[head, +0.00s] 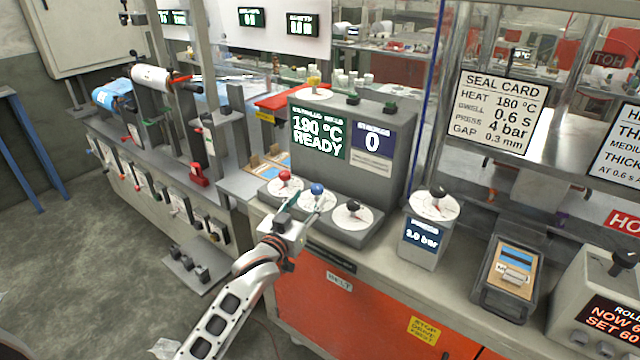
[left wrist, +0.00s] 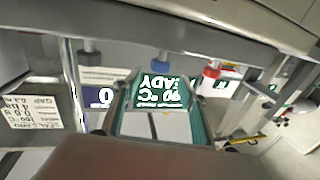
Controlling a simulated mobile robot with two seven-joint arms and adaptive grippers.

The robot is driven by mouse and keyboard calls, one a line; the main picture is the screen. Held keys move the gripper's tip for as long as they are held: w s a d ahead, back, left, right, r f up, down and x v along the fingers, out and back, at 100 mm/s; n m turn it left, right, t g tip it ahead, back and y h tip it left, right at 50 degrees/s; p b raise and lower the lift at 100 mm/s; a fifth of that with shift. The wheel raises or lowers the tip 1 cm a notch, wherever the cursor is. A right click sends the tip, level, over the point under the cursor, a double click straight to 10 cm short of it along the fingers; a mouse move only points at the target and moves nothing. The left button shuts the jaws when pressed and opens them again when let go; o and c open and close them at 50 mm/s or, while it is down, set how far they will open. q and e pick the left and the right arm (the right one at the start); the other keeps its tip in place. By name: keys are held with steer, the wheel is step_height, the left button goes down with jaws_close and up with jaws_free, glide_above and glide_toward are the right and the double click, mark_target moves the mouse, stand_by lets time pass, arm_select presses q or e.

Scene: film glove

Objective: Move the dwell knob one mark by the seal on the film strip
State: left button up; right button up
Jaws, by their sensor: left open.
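The sealer's grey console (head: 385,160) reads 190 °C READY on its green display (head: 319,136) and 0 on the panel beside it. On its front ledge are a red knob (head: 284,176), a blue knob (head: 318,189) and a black knob (head: 353,207), each on a white dial. I cannot read which is dwell. My left gripper (head: 303,208) is open close in front of the blue knob; contact cannot be told. In the left wrist view, its fingers (left wrist: 158,112) frame the upside-down display. A blue-and-tan piece (head: 268,162), possibly film, lies left of the console. My right gripper is not in view.
The seal card (head: 497,113) reads heat 180 °C, dwell 0.6 s, press 4 bar, gap 0.3 mm. A separate knob box (head: 424,237) reads 3.0 bar. A dark tray (head: 487,300) with a tan-and-blue item stands right of it. Film rolls (head: 152,78) are at left.

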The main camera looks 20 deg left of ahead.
mark_target(314, 191)
arm_select(q)
steer(key=w, duration=0.6)
steer(key=shift+w+d+f, duration=0.1)
steer(key=shift+w+d, duration=0.25)
steer(key=shift+d, duration=0.05)
steer(key=shift+b, duration=0.3)
steer(key=c, duration=1.1)
